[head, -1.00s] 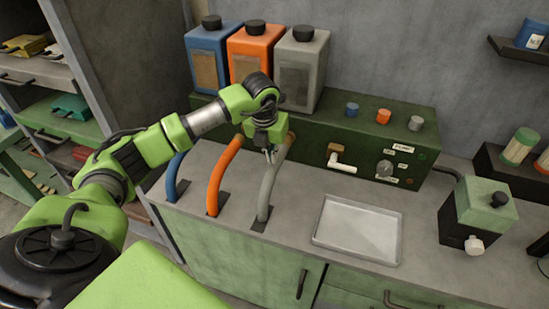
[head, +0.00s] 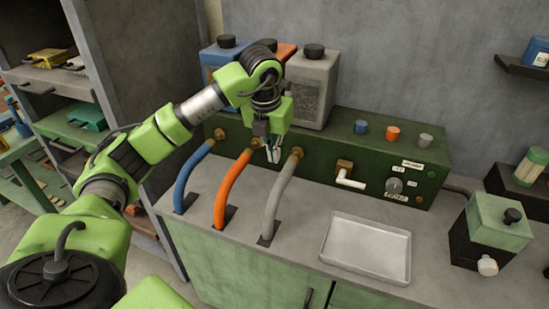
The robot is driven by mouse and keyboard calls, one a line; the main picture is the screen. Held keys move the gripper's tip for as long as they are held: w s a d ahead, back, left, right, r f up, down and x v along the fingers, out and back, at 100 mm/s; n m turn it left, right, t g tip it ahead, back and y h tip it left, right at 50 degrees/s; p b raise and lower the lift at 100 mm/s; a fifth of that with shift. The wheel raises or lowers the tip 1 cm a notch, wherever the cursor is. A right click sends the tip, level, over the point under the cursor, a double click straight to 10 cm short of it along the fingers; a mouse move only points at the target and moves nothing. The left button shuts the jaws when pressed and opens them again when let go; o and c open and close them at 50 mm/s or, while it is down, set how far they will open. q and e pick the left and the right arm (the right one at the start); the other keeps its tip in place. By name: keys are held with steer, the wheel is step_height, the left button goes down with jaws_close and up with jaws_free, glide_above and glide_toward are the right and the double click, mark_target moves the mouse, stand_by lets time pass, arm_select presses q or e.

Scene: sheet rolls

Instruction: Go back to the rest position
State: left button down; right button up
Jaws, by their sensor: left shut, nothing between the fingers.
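My left gripper (head: 271,155) is shut and empty. In the head view it hangs in front of the green machine (head: 322,160), between the upper ends of the orange hose (head: 230,188) and the grey hose (head: 281,195). I cannot tell whether it touches either one. The blue hose (head: 189,177) stands further left. All three hoses run from brass fittings on the machine down to the counter. My left arm hides parts of the blue and orange canisters. My right gripper is not in view.
An empty metal tray (head: 367,247) lies on the counter right of the hoses. A green and black box (head: 491,232) stands further right. The machine carries a lever (head: 347,175), a dial and coloured knobs. The grey canister (head: 311,87) stands behind the gripper. Shelves (head: 50,88) are at left.

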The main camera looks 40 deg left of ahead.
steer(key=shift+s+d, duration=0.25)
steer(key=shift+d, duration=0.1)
